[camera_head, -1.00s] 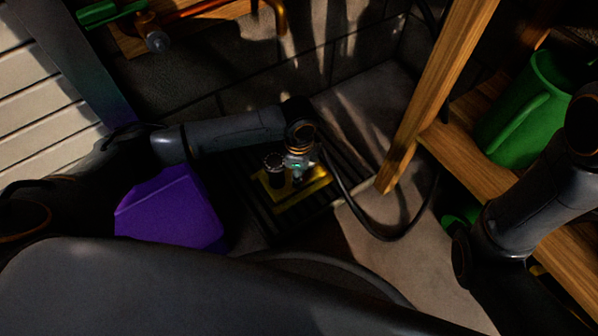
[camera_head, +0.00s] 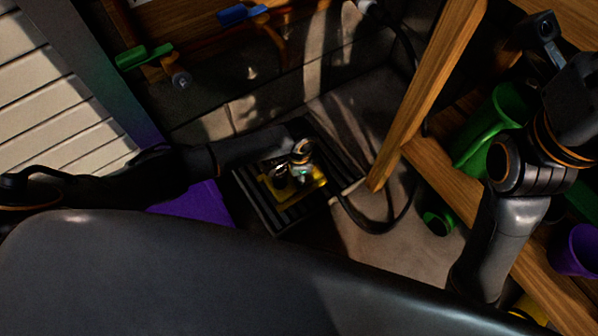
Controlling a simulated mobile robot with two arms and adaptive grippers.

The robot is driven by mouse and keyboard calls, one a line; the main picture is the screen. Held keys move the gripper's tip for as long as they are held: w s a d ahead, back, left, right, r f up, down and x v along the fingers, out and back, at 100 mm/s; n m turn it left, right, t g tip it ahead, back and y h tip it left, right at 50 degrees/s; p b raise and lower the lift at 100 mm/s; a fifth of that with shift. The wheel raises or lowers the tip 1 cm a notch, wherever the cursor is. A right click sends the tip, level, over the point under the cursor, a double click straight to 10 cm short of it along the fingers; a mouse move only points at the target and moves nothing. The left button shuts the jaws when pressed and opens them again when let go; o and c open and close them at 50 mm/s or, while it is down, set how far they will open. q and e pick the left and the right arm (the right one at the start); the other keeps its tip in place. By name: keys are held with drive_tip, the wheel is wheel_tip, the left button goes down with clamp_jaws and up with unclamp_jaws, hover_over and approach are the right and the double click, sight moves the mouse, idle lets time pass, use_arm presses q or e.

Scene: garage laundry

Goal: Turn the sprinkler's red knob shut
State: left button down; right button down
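The sprinkler's yellow base (camera_head: 310,186) lies on a dark slatted grate on the floor, near the middle of the view. A round metallic part (camera_head: 278,176) stands on its left side. I cannot make out a red knob; shadow and my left arm cover part of the sprinkler. My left arm reaches in from the left, and its gripper (camera_head: 303,172) points down over the sprinkler. Its fingers are too small and dark to tell open from shut, or whether they touch. My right gripper (camera_head: 548,42) is raised at the upper right, away from the sprinkler; its finger spread is unclear.
A black hose (camera_head: 370,226) curves from the sprinkler around a wooden post (camera_head: 425,95). Wooden shelves at right hold a green watering can (camera_head: 488,130) and a purple container (camera_head: 575,250). Pipes with a green-handled valve (camera_head: 145,56) and a blue handle (camera_head: 243,14) run along the wall.

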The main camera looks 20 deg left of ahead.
use_arm(q)
drive_tip(key=c, duration=1.3)
unclamp_jaws()
drive_tip(key=shift+c, duration=0.2)
wheel_tip(320, 180, up, 12)
